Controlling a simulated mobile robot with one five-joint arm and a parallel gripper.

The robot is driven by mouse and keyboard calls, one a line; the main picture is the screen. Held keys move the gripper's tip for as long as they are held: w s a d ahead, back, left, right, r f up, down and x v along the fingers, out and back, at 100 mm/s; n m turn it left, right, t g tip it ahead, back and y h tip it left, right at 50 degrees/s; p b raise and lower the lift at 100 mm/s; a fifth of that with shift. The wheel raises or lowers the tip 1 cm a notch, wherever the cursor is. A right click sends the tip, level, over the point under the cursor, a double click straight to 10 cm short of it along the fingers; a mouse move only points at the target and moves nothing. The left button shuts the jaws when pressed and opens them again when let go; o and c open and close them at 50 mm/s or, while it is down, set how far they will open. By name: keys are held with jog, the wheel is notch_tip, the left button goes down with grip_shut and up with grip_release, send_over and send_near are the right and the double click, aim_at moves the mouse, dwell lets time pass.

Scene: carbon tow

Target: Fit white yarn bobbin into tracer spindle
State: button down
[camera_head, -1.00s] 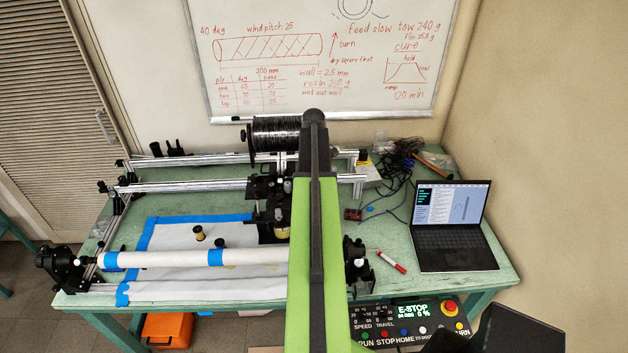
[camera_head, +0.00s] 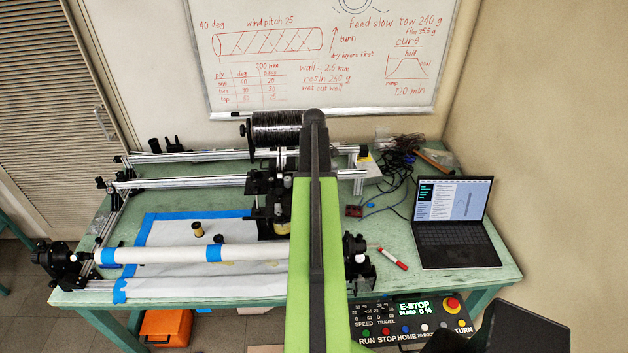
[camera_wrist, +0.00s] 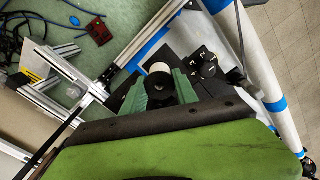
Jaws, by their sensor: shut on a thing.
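In the wrist view, the white yarn bobbin (camera_wrist: 160,67) shows a small pale top behind a round black end, between the two green fingers. My gripper (camera_wrist: 161,86) is shut on it. The bobbin is over the dark carriage area of the winding machine, and I cannot tell whether it touches anything below. The tracer spindle cannot be told apart from the black parts around it. In the head view, my green arm hides the gripper and the bobbin.
A long white tube (camera_head: 160,254) with blue tape bands spans the machine's front. A small tan-and-black spool (camera_head: 197,230) stands on the taped white sheet. A black fibre spool (camera_head: 275,131) sits at the back.

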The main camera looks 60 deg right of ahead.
jog(key=shift+f+b, duration=0.95)
jog(key=shift+f, duration=0.1)
jog(key=c, duration=0.9)
grip_release()
jog(key=shift+r, duration=0.1)
notch_tip(320, 180, up, 12)
jog(key=p, duration=1.2)
jog(key=shift+r, duration=0.1)
